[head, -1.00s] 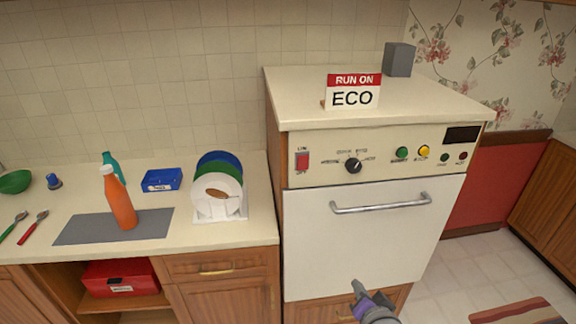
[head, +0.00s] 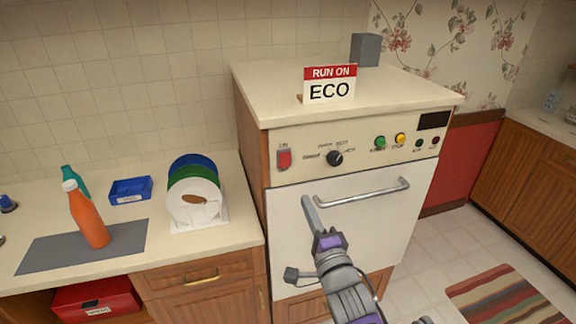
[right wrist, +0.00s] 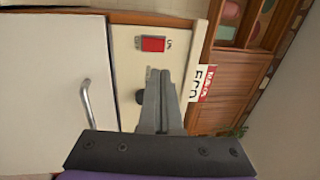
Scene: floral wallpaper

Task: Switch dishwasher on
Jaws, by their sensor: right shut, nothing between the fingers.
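The dishwasher (head: 340,240) has a white door with a metal bar handle (head: 360,192) and a cream control panel. On the panel are a red rocker switch (head: 284,159) at the left, a black dial (head: 335,158), green (head: 380,142) and yellow (head: 400,139) buttons, and a dark display (head: 434,120). My right gripper (head: 307,199) is shut and empty, in front of the door's upper left, below the switch. In the right wrist view its fingers (right wrist: 160,72) point towards the panel beside the red switch (right wrist: 153,44); the dial (right wrist: 139,97) is partly hidden. My left gripper is not in view.
A "RUN ON ECO" sign (head: 329,83) and a grey block (head: 365,50) stand on top of the dishwasher. The left counter holds an orange bottle (head: 88,218), a blue tray (head: 130,190) and a plate rack (head: 200,222). Floor at right is open, with a striped rug (head: 500,300).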

